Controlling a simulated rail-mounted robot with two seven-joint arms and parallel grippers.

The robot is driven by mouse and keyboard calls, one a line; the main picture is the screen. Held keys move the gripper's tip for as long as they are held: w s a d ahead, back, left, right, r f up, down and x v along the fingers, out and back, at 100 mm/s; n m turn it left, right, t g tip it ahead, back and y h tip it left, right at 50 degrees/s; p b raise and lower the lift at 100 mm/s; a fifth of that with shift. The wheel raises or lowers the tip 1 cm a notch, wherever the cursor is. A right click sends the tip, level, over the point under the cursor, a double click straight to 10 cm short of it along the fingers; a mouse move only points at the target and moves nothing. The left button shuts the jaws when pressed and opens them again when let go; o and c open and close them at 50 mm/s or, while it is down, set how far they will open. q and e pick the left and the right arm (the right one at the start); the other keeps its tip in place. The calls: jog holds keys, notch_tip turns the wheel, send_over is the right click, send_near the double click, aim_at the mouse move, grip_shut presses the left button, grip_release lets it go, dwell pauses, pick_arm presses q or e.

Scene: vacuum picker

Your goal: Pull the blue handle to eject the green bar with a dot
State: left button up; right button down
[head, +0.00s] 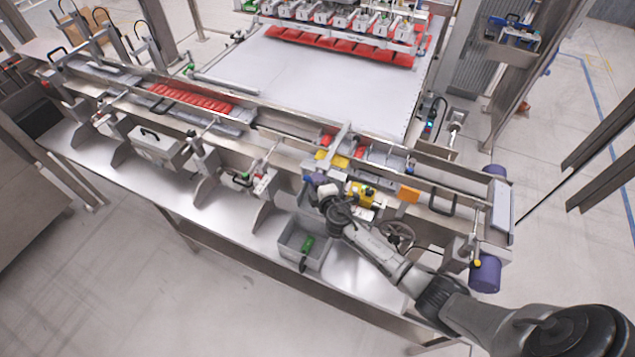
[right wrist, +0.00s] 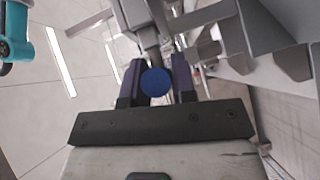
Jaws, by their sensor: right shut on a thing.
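The blue handle's round knob (right wrist: 156,82) sits between the two dark fingers of my right gripper (right wrist: 157,84) in the right wrist view. The gripper is shut on it. In the head view my right gripper (head: 318,190) reaches in from the lower right to the front side of the conveyor, and the arm hides most of the handle. A small green piece (head: 308,243) lies in a grey open bin (head: 290,240) just below the gripper. It is too small to tell whether it is a bar with a dot. My left gripper is not in view.
The metal conveyor (head: 270,135) carries red bars (head: 190,97) at the left. Yellow parts (head: 360,190) and a handwheel (head: 397,235) stand close right of my right gripper. Free bench surface (head: 225,212) lies left of the bin. A teal part (right wrist: 14,35) shows at the wrist view's left edge.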

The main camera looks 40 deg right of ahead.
jog(key=shift+f, duration=0.15)
jog(key=s+a, duration=0.6)
jog(key=a, duration=0.6)
jog(key=shift+a+b, duration=0.25)
jog(key=shift+b, duration=0.2)
jog(key=c, duration=1.4)
grip_release()
jog(key=o, duration=0.3)
jog(key=shift+s+a+f, duration=0.1)
jog(key=shift+a, duration=0.2)
jog(key=shift+o, duration=0.4)
jog(key=shift+d, duration=0.2)
jog(key=b+v, duration=0.1)
jog(key=v, duration=1.2)
jog(key=shift+s+r+b, duration=0.25)
jog(key=shift+s+b, duration=0.05)
